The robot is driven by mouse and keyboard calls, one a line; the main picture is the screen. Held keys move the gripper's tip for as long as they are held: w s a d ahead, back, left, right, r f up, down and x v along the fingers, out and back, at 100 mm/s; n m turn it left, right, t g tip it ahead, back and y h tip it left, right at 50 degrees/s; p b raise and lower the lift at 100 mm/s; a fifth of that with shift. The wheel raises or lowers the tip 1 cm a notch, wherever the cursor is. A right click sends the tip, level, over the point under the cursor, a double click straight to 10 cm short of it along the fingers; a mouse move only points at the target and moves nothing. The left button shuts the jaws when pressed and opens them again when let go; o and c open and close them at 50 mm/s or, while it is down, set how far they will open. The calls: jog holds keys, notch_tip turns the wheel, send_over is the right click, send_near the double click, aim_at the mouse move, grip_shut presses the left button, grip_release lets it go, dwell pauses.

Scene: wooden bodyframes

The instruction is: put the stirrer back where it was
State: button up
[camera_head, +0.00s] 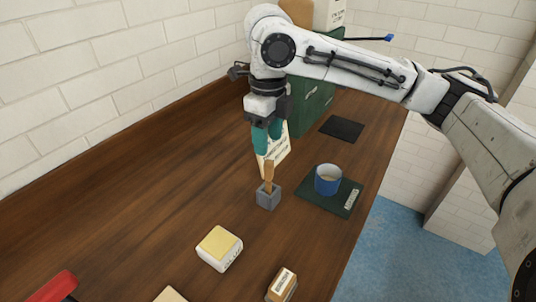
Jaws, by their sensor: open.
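The wooden stirrer (268,172) stands upright in a small grey square holder (268,199) on the wooden table. My gripper (263,152) points down just above the stirrer's top, with teal fingers. It is open, and I see no stirrer lifted in it. The fingertips are close to the stirrer's top; whether they touch it I cannot tell. A blue mug (328,179) with a light brown content stands on a dark green mat (313,199) to the right of the holder.
A white box with a yellow top (219,246) and a small wooden block (282,284) stand nearer. A printed card (275,150) is behind my gripper. A black pad (342,129) and a green cabinet (313,104) are at the back. The table's left stretch is clear.

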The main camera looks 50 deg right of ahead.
jog(key=shift+r, duration=1.6)
